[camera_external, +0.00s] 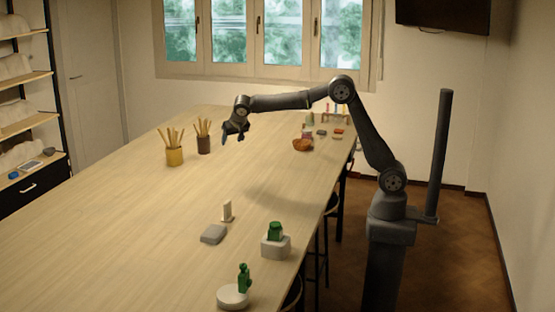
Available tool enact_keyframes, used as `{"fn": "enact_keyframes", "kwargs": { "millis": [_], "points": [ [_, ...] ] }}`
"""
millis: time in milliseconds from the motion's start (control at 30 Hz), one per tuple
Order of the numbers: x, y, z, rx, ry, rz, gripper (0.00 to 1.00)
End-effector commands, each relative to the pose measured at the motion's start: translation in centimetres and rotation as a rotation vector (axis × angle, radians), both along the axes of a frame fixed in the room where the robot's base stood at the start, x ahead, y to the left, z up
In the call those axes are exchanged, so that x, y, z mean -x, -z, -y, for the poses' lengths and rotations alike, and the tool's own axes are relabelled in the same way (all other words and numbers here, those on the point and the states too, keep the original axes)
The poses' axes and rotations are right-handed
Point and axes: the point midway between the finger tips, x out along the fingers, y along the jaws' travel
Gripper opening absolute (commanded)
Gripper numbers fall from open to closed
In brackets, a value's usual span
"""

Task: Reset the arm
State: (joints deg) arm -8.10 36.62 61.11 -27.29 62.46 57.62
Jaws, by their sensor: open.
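My gripper (236,132) hangs over the far half of the long wooden table (150,225), at the end of my outstretched arm. Its fingers point down and to the left. It looks open, and nothing shows between its fingers. It is above the table surface and appears apart from every object. A dark brown cup (204,145) with wooden tools stands just left of it in the picture.
A yellow cup (174,156) with wooden tools stands further left. An orange bowl (303,144) and small items sit at the far right.

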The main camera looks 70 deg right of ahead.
Motion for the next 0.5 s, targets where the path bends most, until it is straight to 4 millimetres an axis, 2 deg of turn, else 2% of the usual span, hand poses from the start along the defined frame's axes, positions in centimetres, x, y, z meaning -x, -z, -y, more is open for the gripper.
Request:
{"fn": "enact_keyframes", "kwargs": {
  "millis": [33, 300, 500],
  "points": [
    [-0.2, 0.1, 1.1, 0.000, 0.014, 0.000, 0.60],
    [-1.1, 0.4, 6.3, 0.000, 0.080, -0.001, 0.60],
    [-1.5, 0.5, 8.7, -0.001, 0.112, -0.001, 0.60]
  ]
}}
